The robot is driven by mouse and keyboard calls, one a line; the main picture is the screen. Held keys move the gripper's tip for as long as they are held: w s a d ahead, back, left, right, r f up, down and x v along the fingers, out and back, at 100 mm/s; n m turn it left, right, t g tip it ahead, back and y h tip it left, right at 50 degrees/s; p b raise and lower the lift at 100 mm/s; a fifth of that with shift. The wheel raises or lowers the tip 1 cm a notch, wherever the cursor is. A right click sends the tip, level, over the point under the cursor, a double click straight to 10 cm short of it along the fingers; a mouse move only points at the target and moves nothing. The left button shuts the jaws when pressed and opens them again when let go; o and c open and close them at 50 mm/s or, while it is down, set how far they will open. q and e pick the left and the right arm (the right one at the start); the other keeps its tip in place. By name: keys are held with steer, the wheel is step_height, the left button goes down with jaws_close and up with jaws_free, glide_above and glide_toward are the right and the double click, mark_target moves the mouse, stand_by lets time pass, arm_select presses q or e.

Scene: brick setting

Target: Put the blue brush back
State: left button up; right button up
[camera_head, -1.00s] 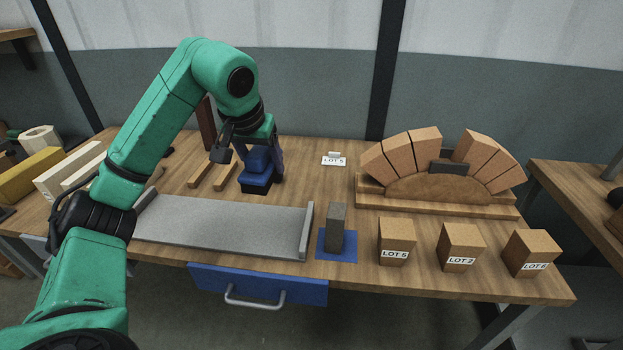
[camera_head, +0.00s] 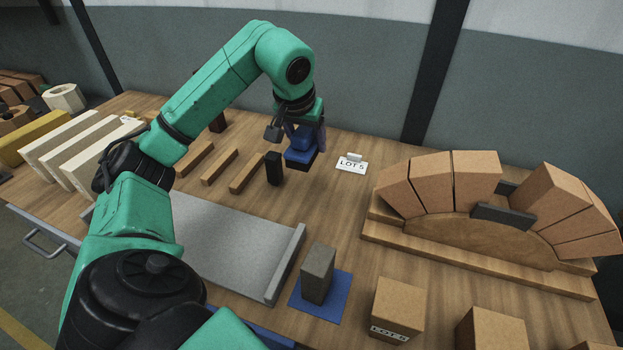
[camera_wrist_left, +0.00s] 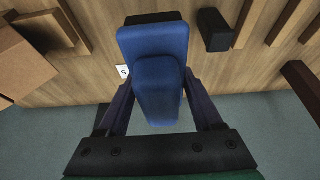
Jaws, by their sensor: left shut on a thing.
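My left gripper (camera_head: 300,128) is shut on the blue brush (camera_head: 302,150), over the back middle of the wooden bench. In the left wrist view the brush (camera_wrist_left: 155,50) sits between the two fingers, with its blue grip towards me and a dark edge at its far side. I cannot tell for sure whether its underside touches the bench. A small black block (camera_head: 273,168) stands just left of the brush. My right gripper is not in view.
Wooden strips (camera_head: 219,166) lie left of the black block. A brick arch (camera_head: 452,183) is at right. A grey tray (camera_head: 225,243), a grey block (camera_head: 318,274) on a blue mat and boxes (camera_head: 397,310) are in front.

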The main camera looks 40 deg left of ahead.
mark_target(299, 152)
arm_select(q)
steer(key=f, duration=0.4)
steer(key=f+b, duration=0.1)
steer(key=f, duration=0.7)
steer(key=shift+w+f, duration=0.25)
steer(key=shift+f, duration=0.05)
steer(key=shift+w+f, duration=0.1)
steer(key=shift+f, duration=0.2)
steer(key=shift+f+b, duration=0.1)
steer(key=shift+b, duration=0.25)
steer(key=o, duration=1.4)
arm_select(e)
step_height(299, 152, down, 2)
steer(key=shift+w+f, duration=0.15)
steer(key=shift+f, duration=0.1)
arm_select(q)
steer(key=shift+o, duration=0.2)
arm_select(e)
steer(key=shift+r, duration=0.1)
arm_select(q)
steer(key=shift+r, duration=0.35)
steer(key=p+v, duration=0.1)
steer(key=v, duration=1)
steer(key=shift+d+r, duration=0.15)
steer(key=shift+r, duration=0.15)
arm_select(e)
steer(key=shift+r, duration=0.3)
